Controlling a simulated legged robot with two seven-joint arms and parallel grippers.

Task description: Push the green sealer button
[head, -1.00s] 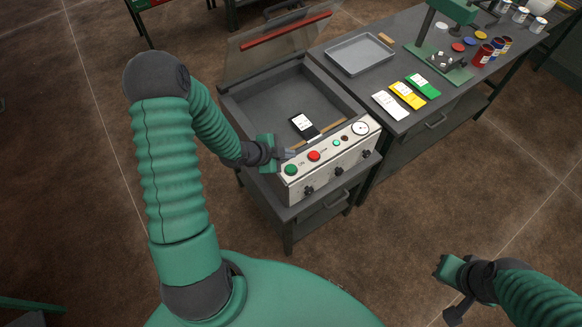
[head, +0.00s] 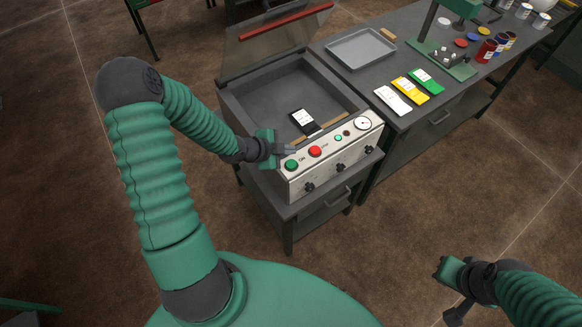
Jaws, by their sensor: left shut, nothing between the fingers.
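The sealer (head: 240,112) stands ahead with its lid raised and a pale control panel (head: 325,170) on its front. The large green button (head: 291,165) is at the panel's left end, beside a red button (head: 315,151). A small green light or button (head: 338,138) sits further right. My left gripper (head: 288,149) is shut and empty, just above and behind the green button; whether it touches the panel I cannot tell. My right gripper (head: 446,287) is low at the right, far from the sealer; its fingers are too unclear to judge.
The table to the right holds a grey tray (head: 360,48), white, yellow and green packets (head: 410,86), a green stand (head: 445,60) and several cans (head: 487,50). Open floor lies between sealer and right arm.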

